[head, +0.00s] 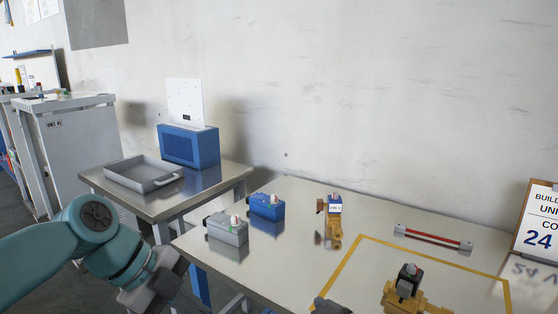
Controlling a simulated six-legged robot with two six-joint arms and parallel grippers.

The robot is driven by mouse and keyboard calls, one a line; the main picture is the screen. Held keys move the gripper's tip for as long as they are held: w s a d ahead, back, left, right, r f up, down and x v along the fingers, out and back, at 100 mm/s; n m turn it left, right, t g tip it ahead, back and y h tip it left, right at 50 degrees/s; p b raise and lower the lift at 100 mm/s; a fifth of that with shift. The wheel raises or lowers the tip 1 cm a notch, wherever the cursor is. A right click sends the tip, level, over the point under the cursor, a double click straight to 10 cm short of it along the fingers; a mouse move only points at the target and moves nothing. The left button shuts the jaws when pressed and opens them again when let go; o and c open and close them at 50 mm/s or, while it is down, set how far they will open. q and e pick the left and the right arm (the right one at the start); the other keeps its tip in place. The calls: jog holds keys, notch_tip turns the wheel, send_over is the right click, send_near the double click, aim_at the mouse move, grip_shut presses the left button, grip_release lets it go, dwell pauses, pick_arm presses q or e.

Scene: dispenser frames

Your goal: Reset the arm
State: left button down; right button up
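My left arm comes in from the left edge, teal with dark joints. Its gripper (160,290) is low in the picture, in front of the near side of the tables and away from the objects. Its fingers are not clear enough to tell whether they are open or shut. I see nothing of my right arm that I can make out for sure. A dark grey piece at the bottom edge, left of the yellow outline's front, is cut off, and I cannot tell what it is.
The steel table (290,255) bears a grey unit (228,229), a blue unit (266,206), a yellow-and-blue device (333,220), a red bar (432,238) and a yellow-and-black device (408,287). A side table holds a grey tray (128,176) and blue box (188,147). A sign (540,220) stands right.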

pick_arm(q)
notch_tip(320, 180, down, 21)
jog(key=w+d+n+y+p, duration=0.15)
jog(key=n+p, duration=0.35)
jog(key=n, duration=0.7)
pick_arm(e)
jog(key=s+d+f+m+g+h+p, duration=0.1)
jog(key=s+d+f+m+g+h, duration=0.2)
jog(key=f, duration=0.8)
jog(key=d+f+m+g, duration=0.1)
jog(key=d+f+g, duration=0.25)
jog(key=f, duration=0.65)
pick_arm(q)
jog(key=s+f+n+g+y+p, duration=0.1)
jog(key=s+f+n+p, duration=0.2)
jog(key=s+f+n, duration=1)
jog(key=s+d+f, duration=0.1)
jog(key=s, duration=0.4)
jog(key=shift+f+n+p, duration=0.2)
jog(key=shift+n+p, duration=0.2)
pick_arm(e)
jog(key=s+d+f+m+g, duration=0.2)
jog(key=s+f+m+g, duration=0.1)
jog(key=s+f, duration=0.8)
jog(key=s+g, duration=0.1)
jog(key=s, duration=0.2)
jog(key=shift+s+d+m+g+y, duration=0.15)
jog(key=shift+d+m+g+y, duration=0.15)
jog(key=shift+m+g, duration=0.1)
